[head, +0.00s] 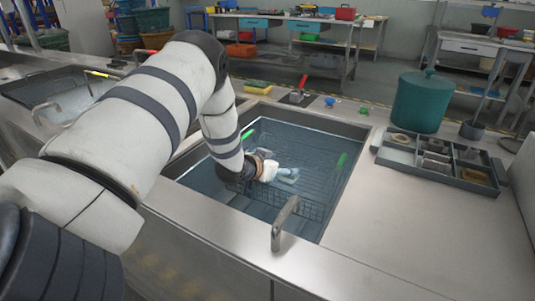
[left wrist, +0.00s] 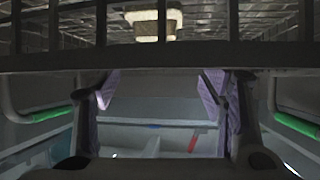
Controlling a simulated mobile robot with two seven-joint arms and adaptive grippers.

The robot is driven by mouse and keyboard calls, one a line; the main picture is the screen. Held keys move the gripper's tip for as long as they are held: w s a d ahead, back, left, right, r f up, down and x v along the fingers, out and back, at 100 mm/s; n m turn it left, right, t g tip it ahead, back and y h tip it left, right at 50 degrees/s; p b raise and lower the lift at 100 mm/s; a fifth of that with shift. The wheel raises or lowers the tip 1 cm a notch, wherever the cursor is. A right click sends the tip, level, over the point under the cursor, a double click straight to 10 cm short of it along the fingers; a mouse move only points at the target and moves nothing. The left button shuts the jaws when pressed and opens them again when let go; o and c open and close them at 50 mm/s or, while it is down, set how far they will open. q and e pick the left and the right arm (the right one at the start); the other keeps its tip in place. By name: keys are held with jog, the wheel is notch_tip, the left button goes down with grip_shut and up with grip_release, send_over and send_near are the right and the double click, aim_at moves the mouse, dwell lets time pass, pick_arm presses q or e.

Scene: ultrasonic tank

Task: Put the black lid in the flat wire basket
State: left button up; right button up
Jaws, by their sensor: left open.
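The flat wire basket (head: 315,160) is in the sunken tank in the head view, with green grips on two sides. My left gripper (head: 288,175) is down in the tank, over or within the basket; its depth is hard to judge. In the left wrist view, my left gripper (left wrist: 160,95) has its two purple-padded fingers apart, with nothing seen held between them. A dark bar crosses close in front of that camera, and green grips show at both sides. I cannot pick out the black lid with certainty in either view. My right gripper does not show.
The tank's steel rim (head: 344,215) surrounds the basket, with a curved metal handle (head: 284,222) at its front edge. A divided tray (head: 436,179) and a green lidded pot (head: 421,102) stand on the counter to the right. The counter front right is clear.

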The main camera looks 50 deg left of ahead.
pick_arm(q)
jog(key=p+v, duration=0.1)
jog(key=v, duration=0.8)
jog(key=shift+r, duration=0.15)
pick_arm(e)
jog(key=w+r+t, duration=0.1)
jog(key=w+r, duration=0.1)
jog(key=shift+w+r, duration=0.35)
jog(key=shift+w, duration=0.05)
pick_arm(q)
jog(key=shift+w+a, duration=0.1)
